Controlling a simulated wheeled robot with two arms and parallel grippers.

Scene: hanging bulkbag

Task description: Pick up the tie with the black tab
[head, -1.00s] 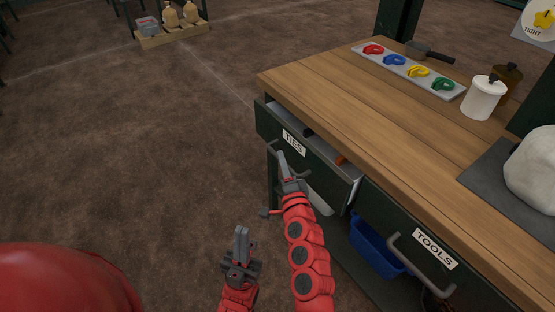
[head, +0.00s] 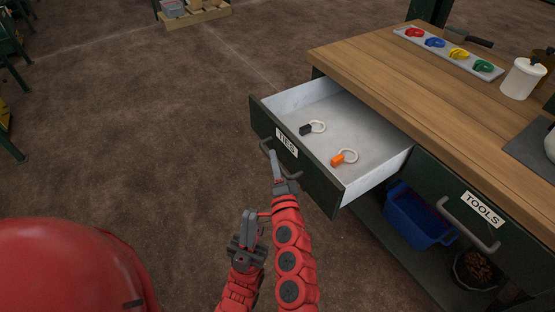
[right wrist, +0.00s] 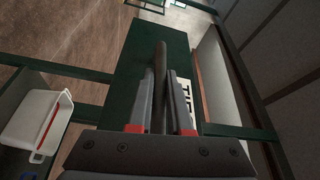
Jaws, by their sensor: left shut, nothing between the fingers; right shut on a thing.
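The tie with the black tab (head: 306,130) lies in the open TIES drawer (head: 376,183), its pale loop pointing right. A second tie with an orange tab (head: 339,160) lies nearer the drawer's right side, apart from it. My right gripper (head: 275,160) is outside the drawer front, shut on the drawer handle (head: 296,175). In the right wrist view the fingers (right wrist: 161,95) close around the dark handle bar (right wrist: 160,62). My left gripper (head: 249,218) is shut and empty, low in front of the drawer, below and left of my right gripper.
The wooden workbench (head: 400,90) stands behind the drawer, with a tray of coloured rings (head: 448,52) and a white canister (head: 522,78) on top. The TOOLS drawer (head: 465,200) is shut. A blue bin (head: 415,218) sits below.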

